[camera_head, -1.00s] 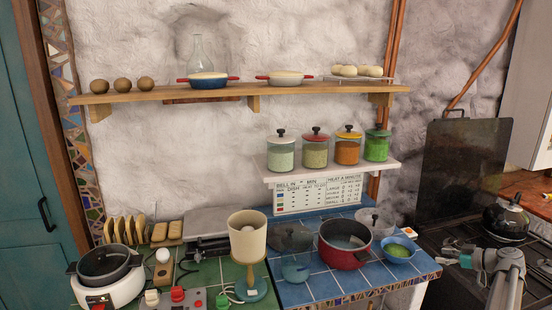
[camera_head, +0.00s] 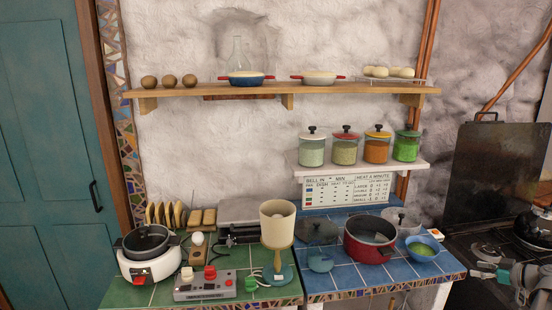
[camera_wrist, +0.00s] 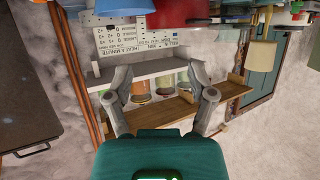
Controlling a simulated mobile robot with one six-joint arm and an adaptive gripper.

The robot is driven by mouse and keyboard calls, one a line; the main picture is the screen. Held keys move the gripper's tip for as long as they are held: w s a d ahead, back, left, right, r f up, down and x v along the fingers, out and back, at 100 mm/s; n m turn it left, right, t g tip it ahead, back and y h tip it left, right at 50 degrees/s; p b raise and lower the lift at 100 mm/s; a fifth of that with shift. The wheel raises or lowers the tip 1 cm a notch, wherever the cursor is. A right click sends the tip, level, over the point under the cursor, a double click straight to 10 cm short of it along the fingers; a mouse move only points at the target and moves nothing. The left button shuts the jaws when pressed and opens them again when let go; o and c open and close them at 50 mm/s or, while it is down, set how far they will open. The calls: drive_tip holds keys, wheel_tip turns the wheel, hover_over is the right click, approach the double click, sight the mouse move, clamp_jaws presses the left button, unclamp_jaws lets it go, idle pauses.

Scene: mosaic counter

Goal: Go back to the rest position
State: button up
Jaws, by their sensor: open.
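My gripper (camera_wrist: 164,98) is open in the wrist view, with its two grey fingers spread apart and nothing between them. The wrist picture is upside down, and the shelves and jars show beyond the fingers. In the head view part of my arm (camera_head: 510,275) shows at the lower right, in front of the dark stove. My gripper touches none of the counter's things that I can see.
A red pot (camera_head: 370,240) and a blue bowl (camera_head: 422,249) stand on the blue-tiled counter (camera_head: 345,280). A white cooker (camera_head: 149,265) and a grey button box (camera_head: 205,286) stand at left. Jars (camera_head: 345,149) line the lower shelf. A black kettle (camera_head: 535,228) sits at far right.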

drive_tip(key=w+a+f+m+g, duration=0.15)
drive_tip(key=a+f+g, duration=0.25)
drive_tip(key=a, duration=1)
drive_tip(key=w+a+f+m+g, duration=0.1)
drive_tip(key=w+a+f+g, duration=0.2)
drive_tip(key=a, duration=1.1)
drive_tip(key=s+a+f+m+g+h, duration=0.2)
drive_tip(key=s+a, duration=0.4)
drive_tip(key=a, duration=0.4)
drive_tip(key=s+a+f+m+g+h, duration=0.2)
drive_tip(key=s+a+h, duration=0.3)
drive_tip(key=a, duration=0.6)
drive_tip(key=shift+s+f, duration=0.25)
drive_tip(key=shift+s, duration=0.25)
drive_tip(key=shift+o, duration=0.5)
drive_tip(key=c, duration=0.3)
